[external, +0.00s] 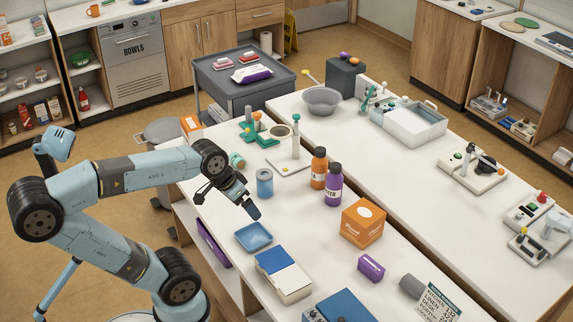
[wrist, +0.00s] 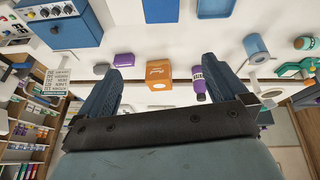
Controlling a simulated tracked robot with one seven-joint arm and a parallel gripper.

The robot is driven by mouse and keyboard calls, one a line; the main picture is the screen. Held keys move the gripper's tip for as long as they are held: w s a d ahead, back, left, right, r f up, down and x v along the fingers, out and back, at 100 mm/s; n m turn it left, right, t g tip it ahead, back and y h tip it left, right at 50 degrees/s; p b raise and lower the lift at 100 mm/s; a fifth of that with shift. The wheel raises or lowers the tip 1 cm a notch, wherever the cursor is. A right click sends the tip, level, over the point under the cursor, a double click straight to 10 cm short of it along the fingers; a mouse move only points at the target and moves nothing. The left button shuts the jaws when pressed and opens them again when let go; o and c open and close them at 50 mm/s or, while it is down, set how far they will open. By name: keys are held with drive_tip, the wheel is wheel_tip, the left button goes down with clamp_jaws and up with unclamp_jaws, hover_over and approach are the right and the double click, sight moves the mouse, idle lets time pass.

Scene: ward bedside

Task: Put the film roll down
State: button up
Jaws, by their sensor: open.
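The film roll appears to be the blue cylinder (external: 264,187) standing upright on the white table, with a dark hole in its top. It also shows in the wrist view (wrist: 257,48), to the right of my right-hand finger. My gripper (external: 233,200) is above the table's left side, close to the roll in the external view. In the wrist view my gripper (wrist: 167,62) has its fingers wide apart with nothing held between them. The roll is outside the fingers.
A blue tray (external: 254,237) and a blue-and-white box (external: 284,276) lie nearer the front. An orange bottle (external: 318,169), a purple bottle (external: 333,187) and an orange box (external: 363,224) stand to the right. Bare tabletop lies between the tray and the bottles.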

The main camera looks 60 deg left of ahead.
drive_tip(key=shift+s+r+m+t+y, duration=0.15)
drive_tip(key=shift+s+m+t, duration=0.05)
drive_tip(key=shift+s+m, duration=0.2)
drive_tip(key=shift+s+r+m+t+y, duration=0.2)
drive_tip(key=shift+s+m, duration=0.1)
drive_tip(key=shift+s, duration=0.2)
drive_tip(key=shift+w, duration=0.1)
idle(1.2)
